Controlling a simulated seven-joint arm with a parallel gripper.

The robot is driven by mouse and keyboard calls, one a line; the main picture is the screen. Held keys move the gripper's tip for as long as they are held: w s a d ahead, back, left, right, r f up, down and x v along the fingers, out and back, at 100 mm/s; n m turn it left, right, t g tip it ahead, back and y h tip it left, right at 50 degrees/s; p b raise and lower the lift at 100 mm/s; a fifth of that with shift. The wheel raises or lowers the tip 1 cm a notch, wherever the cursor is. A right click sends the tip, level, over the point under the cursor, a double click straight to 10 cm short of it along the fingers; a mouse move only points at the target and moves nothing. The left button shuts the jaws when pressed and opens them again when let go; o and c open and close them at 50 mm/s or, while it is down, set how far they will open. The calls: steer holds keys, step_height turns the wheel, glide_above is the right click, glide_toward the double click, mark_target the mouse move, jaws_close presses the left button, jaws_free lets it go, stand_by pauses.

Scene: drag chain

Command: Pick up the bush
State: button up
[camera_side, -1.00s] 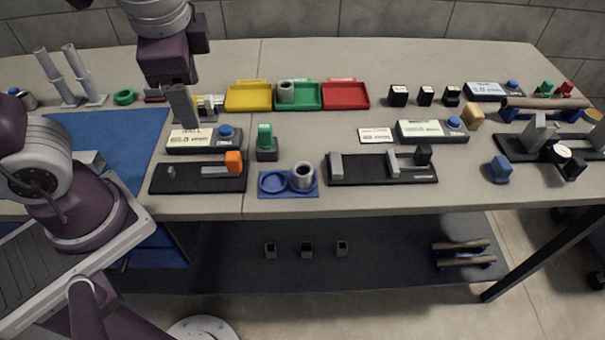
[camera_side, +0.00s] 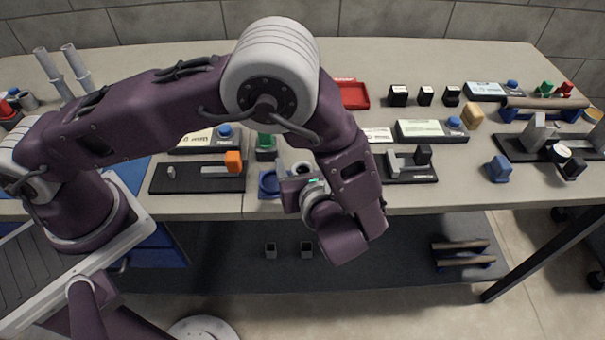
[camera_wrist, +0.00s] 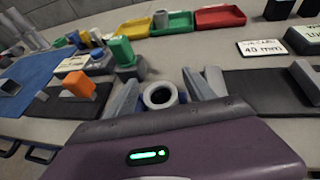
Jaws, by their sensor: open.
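The bush, a grey hollow cylinder (camera_wrist: 160,95), stands upright with its open end up; its rim (camera_side: 301,167) also shows in the side view, at the blue two-ring holder (camera_side: 268,187). My gripper (camera_wrist: 166,84) is open, with one finger on each side of the bush in the wrist view. The fingers look apart from the bush, though their height against it is hard to judge. In the side view my wrist hides most of the bush and the fingers. A second grey cylinder (camera_wrist: 162,18) stands in the green tray (camera_wrist: 180,25).
A green block on a grey base (camera_wrist: 122,52) and an orange block on a black fixture (camera_wrist: 78,85) stand to the left. A black gauge fixture (camera_side: 408,178) lies close to the right. Yellow and red trays (camera_wrist: 219,17) are behind.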

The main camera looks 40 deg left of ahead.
steer(key=shift+w+a+f, duration=0.25)
steer(key=shift+a, duration=0.2)
jaws_close()
steer(key=shift+r, duration=0.15)
